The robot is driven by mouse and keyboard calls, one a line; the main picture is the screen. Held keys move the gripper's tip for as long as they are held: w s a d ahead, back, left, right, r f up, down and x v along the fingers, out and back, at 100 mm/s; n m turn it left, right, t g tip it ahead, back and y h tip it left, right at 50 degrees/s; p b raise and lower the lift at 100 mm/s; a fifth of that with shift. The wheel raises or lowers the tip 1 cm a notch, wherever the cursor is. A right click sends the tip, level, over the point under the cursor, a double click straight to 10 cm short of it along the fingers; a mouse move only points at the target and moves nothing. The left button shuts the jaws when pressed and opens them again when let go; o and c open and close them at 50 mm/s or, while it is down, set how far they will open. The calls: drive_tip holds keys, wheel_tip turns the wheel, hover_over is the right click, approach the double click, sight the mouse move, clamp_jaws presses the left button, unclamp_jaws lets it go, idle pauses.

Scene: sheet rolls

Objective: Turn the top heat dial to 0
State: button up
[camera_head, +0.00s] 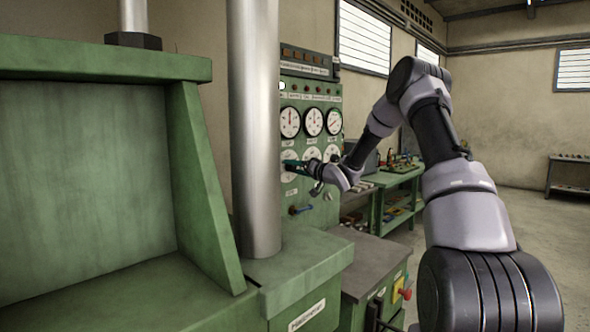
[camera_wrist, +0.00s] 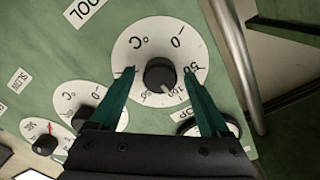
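A black dial knob (camera_wrist: 160,75) sits at the middle of a round white °C scale (camera_wrist: 133,50) on the green panel in the wrist view. The scale shows 0, 50 and 100. A pale mark on the knob faces down-right, near 100. A label (camera_wrist: 187,112) beside this dial is partly hidden by a finger and seems to end in "OP". My gripper (camera_wrist: 160,72) is open, with one teal finger on each side of the knob. I see a gap between each fingertip and the knob. In the head view my gripper (camera_head: 293,165) is at the panel's lower dial row.
Another °C dial (camera_wrist: 86,113) and a smaller dial (camera_wrist: 45,145) lie to the lower left. A metal pipe (camera_wrist: 238,60) runs along the right. In the head view a thick steel column (camera_head: 255,120) stands close left of my gripper, with gauges (camera_head: 313,122) above it.

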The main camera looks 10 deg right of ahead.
clamp_jaws()
drive_tip(key=shift+n, duration=0.4)
drive_tip(key=n, duration=0.4)
drive_tip(key=shift+n, duration=0.3)
drive_tip(key=n, duration=0.6)
drive_tip(key=shift+f, duration=0.1)
drive_tip(key=n, duration=0.6)
drive_tip(key=shift+s+n, duration=0.1)
drive_tip(key=shift+n, duration=0.3)
drive_tip(key=n, duration=0.5)
drive_tip(key=shift+n, duration=0.3)
